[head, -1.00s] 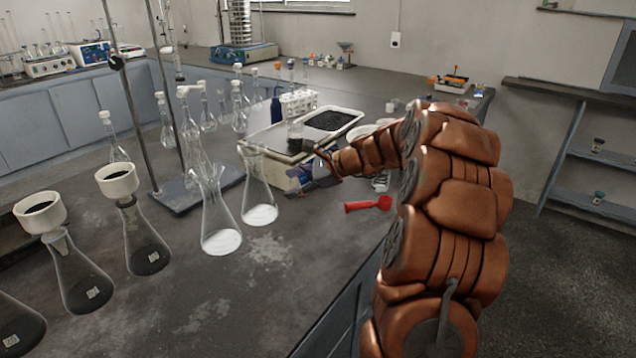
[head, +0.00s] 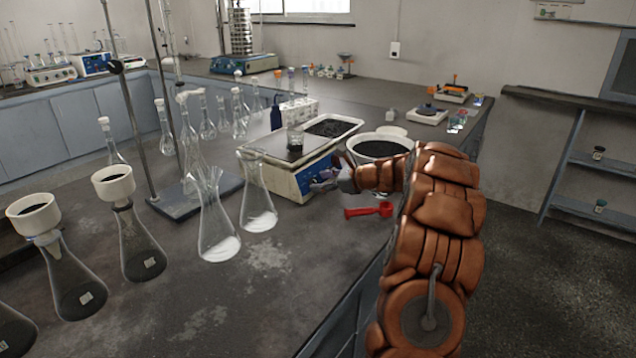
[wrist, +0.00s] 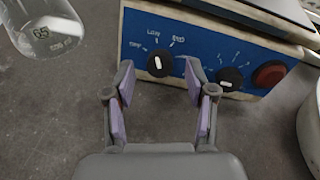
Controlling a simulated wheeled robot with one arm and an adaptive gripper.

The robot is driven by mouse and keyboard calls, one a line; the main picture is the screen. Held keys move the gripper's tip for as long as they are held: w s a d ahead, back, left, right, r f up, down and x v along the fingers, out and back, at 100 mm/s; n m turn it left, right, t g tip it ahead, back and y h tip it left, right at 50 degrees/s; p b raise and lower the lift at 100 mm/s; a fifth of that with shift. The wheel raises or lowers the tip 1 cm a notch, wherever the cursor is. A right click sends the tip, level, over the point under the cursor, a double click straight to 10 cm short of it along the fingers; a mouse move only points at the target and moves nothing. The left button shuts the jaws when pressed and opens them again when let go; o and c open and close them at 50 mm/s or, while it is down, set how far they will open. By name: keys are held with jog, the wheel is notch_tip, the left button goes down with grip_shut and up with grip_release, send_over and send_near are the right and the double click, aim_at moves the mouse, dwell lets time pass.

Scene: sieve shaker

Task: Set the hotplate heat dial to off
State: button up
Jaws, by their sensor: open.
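A red button (wrist: 269,74) is right of the second dial. A glass flask (wrist: 45,28) stands close at left. A red scoop (head: 370,210) lies near the bench edge. A white bowl of dark grains (head: 378,134) stands behind my arm. Bare bench lies in front.

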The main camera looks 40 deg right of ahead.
jog(key=shift+x, duration=0.9)
grip_shut()
